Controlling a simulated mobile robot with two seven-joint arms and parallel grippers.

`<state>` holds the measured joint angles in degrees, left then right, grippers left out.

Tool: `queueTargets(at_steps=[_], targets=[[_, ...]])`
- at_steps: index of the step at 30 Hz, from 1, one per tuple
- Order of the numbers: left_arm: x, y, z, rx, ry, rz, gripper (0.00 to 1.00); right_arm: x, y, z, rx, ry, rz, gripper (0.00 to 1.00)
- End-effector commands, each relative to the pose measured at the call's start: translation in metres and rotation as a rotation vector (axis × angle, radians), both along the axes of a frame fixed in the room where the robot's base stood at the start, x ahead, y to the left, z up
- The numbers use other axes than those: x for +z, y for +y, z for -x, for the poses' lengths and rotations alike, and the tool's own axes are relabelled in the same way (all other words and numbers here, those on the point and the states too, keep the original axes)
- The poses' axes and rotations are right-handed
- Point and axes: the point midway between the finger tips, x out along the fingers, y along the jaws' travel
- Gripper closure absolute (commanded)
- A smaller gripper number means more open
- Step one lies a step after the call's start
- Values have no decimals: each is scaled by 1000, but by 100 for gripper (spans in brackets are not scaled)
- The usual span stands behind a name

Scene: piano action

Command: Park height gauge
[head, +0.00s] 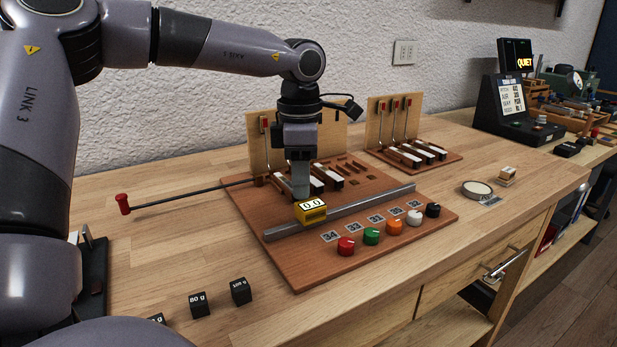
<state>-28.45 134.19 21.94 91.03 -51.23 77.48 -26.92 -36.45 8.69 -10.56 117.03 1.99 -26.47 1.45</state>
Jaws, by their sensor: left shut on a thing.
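The height gauge (311,212) is a small yellow block with a display that seems to read 0.0. It is at the grey metal rail (375,207) on the brown action board (295,277), left of the rail's middle. My left gripper (300,187) points straight down right behind and above the gauge and is shut on it. The fingertips and the exact grip are partly hidden. I cannot tell whether the gauge touches the rail. My right gripper is not in view.
Coloured knobs, including a red one (346,246), stand in front of the rail. Piano keys and a rod with a red handle (123,204) lie behind and left. Black weights (241,291) stand at the front left. A round dish (477,189) is at right.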

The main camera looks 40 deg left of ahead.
Motion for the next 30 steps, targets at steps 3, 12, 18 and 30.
queueTargets(at_steps=[3,12,18,30], targets=[[1,7,18,2,-4,-3,100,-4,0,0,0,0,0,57],[2,17,52,2,-5,-5,100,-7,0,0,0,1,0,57],[1,19,60,1,-3,-7,100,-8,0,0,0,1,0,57],[1,18,60,0,2,-6,58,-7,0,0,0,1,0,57]])
